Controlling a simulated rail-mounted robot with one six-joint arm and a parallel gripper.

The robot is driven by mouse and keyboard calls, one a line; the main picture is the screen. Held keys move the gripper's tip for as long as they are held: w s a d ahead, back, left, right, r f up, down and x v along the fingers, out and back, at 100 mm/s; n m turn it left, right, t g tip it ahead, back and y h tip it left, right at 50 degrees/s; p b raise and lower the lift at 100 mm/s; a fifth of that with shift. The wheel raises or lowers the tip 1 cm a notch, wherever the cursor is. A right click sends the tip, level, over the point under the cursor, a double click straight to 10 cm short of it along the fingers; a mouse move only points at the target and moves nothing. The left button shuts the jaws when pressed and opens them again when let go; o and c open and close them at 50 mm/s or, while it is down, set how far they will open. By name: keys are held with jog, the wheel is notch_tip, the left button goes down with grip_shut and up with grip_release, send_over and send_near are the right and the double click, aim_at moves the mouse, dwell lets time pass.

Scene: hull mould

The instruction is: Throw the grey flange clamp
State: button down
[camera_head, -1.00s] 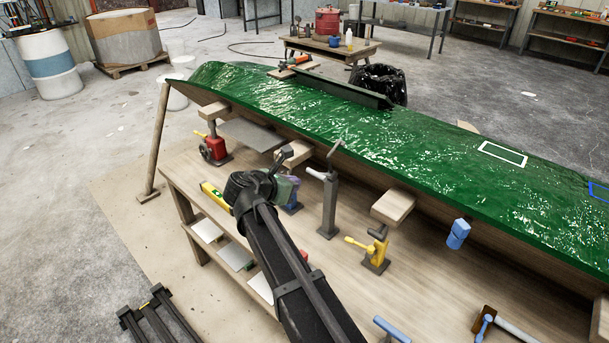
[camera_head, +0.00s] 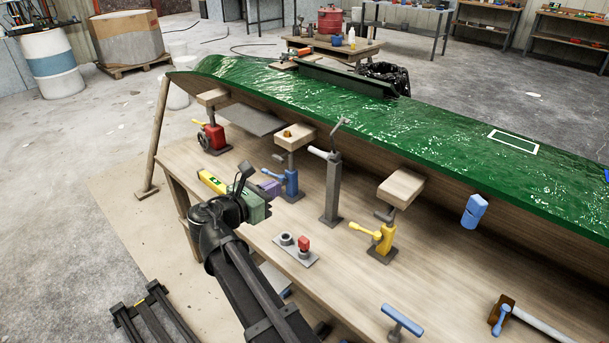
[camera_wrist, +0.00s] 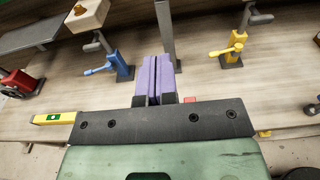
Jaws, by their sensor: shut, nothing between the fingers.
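The grey flange clamp (camera_head: 331,190) stands upright on the bench by the hull's near edge. Its pale handle (camera_head: 318,153) sticks out to the left, and its thin top arm rises towards the hull edge. In the wrist view its grey post (camera_wrist: 165,30) shows just beyond my fingers, its top out of frame. My gripper (camera_head: 272,188) is to the left of the grey clamp, apart from it, near the blue clamp (camera_head: 290,183). Its purple fingers (camera_wrist: 153,80) are shut together, with nothing between them.
A red clamp (camera_head: 215,138) stands left and a yellow clamp (camera_head: 384,238) right, under wooden blocks along the green hull (camera_head: 420,140). A yellow level (camera_head: 212,182) and a small plate with a red part (camera_head: 304,244) lie on the bench. A blue-handled tool (camera_head: 402,320) lies in front.

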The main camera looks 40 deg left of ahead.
jog(key=w+r+p, duration=0.1)
jog(key=w, duration=1.2)
jog(key=shift+r, duration=0.15)
jog(key=shift+a, duration=0.1)
jog(key=shift+w, duration=0.1)
